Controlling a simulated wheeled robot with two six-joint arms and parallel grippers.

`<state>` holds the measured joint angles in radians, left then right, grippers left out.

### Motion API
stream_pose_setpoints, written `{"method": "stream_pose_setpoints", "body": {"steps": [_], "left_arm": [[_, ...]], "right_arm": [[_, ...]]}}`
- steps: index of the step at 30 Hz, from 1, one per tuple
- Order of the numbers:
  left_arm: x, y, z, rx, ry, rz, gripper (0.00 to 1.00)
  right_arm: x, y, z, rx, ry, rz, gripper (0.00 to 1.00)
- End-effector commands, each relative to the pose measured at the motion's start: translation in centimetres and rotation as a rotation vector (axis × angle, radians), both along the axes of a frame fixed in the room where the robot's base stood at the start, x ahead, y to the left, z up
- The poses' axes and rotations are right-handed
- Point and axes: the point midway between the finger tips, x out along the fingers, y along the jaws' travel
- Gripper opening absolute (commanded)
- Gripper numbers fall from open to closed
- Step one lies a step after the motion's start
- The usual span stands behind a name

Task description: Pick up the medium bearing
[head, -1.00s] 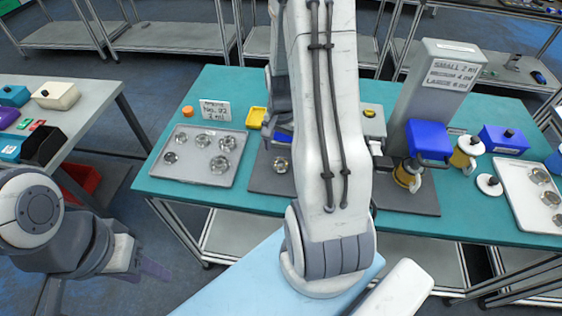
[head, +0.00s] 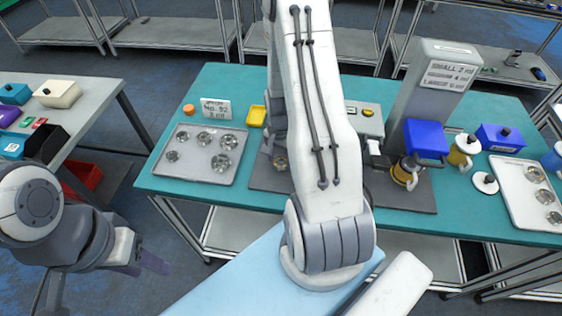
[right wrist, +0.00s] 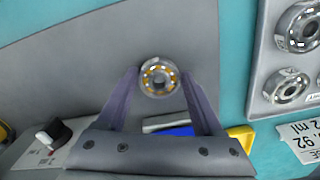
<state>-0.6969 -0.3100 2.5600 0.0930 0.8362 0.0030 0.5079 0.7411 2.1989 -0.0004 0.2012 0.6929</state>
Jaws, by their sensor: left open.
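A single bearing (head: 280,163) with an orange-yellow ball ring lies on the dark grey mat (head: 262,180); in the right wrist view it is the metal bearing (right wrist: 160,77) between my right fingertips. My right gripper (right wrist: 161,79) is open, one purple finger on each side of the bearing; firm contact cannot be made out. In the head view my right arm covers much of the mat and part of the gripper. Several more bearings lie in the grey tray (head: 184,178) on the left. My left gripper (head: 150,262) is open and empty, off the table at lower left.
A sign (head: 216,109), an orange cap (head: 189,109) and a yellow container (head: 257,116) stand behind the left tray. A white tray (head: 515,205) holds bearings at far right.

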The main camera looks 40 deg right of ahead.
Motion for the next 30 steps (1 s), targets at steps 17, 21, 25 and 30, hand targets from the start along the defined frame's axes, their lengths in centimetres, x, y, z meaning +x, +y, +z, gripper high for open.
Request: {"method": "stream_pose_setpoints", "body": {"steps": [17, 21, 25, 30], "left_arm": [[0.0, 0.0, -0.3, 0.0, 0.0, 0.0, 0.5], [0.0, 0.0, -0.8, 0.0, 0.0, 0.0, 0.5], [0.0, 0.0, -1.4, 0.0, 0.0, -0.001, 0.5], [0.0, 0.0, -2.4, 0.0, 0.0, -0.001, 0.5]], "right_arm": [[0.1, 0.0, 0.6, -0.001, -0.003, 0.0, 0.0], [0.1, 0.0, 1.9, -0.003, -0.004, 0.0, 0.0], [0.1, -0.1, 3.8, -0.003, -0.006, 0.0, 0.0], [2.9, 2.2, 5.9, -0.003, -0.008, 0.009, 0.0]]}}
